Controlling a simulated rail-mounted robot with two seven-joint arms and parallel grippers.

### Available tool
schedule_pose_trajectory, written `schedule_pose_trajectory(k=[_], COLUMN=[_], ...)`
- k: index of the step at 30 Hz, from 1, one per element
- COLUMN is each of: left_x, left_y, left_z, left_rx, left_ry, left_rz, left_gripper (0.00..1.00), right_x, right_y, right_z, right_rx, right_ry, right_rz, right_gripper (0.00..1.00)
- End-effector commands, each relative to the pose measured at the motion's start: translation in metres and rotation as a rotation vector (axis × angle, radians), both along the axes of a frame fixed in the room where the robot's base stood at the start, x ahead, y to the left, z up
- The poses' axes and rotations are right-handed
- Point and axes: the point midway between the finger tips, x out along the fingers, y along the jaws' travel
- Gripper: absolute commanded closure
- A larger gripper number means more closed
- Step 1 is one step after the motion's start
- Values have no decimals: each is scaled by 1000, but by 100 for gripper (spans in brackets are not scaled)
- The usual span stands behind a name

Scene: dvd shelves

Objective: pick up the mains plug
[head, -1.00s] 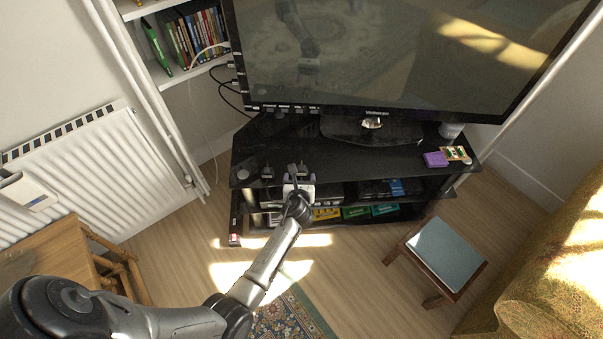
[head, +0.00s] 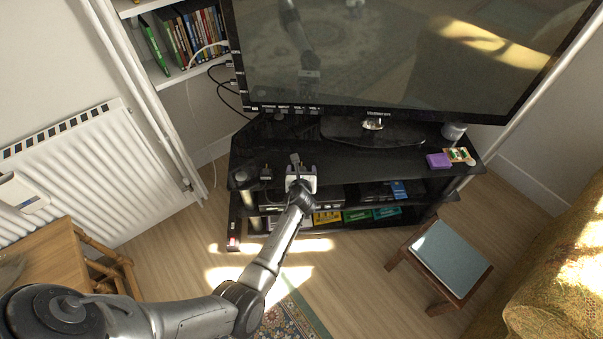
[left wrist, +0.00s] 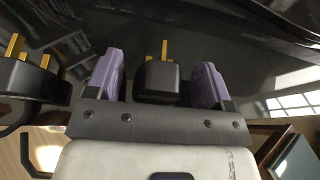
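Two black plugs with brass prongs show at the front left of the black TV stand's top. One plug (head: 295,160) is just beyond my left gripper (head: 300,173). In the left wrist view this plug (left wrist: 158,82) sits between the two purple fingers of my left gripper (left wrist: 158,85), prongs pointing up, with a gap on each side. The gripper is open and holds nothing. The other plug (head: 265,173) stands to the left; in the left wrist view it (left wrist: 28,80) is outside the left finger. My right gripper is not in view.
The TV (head: 390,60) stands behind on the black stand (head: 400,160). A purple box (head: 438,160) lies at the stand's right end. Cables (head: 222,90) hang at the left by the bookshelf. A stool (head: 448,258) stands front right, a radiator (head: 85,170) left.

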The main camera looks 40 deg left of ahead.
Motion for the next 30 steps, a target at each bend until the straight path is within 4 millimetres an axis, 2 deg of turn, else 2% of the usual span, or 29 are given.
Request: schedule_pose_trajectory(k=[2,15,23,30], left_x=[0,0,0,0], left_y=[0,0,0,1], left_z=[0,0,2,20], left_rx=[0,0,1,3], left_ry=[0,0,-1,-1], left_rz=[0,0,0,-1], left_gripper=[33,75,75,75], right_x=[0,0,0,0], right_y=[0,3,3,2], right_z=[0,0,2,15], right_rx=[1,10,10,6], right_ry=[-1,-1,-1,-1], right_rz=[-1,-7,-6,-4], right_gripper=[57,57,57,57])
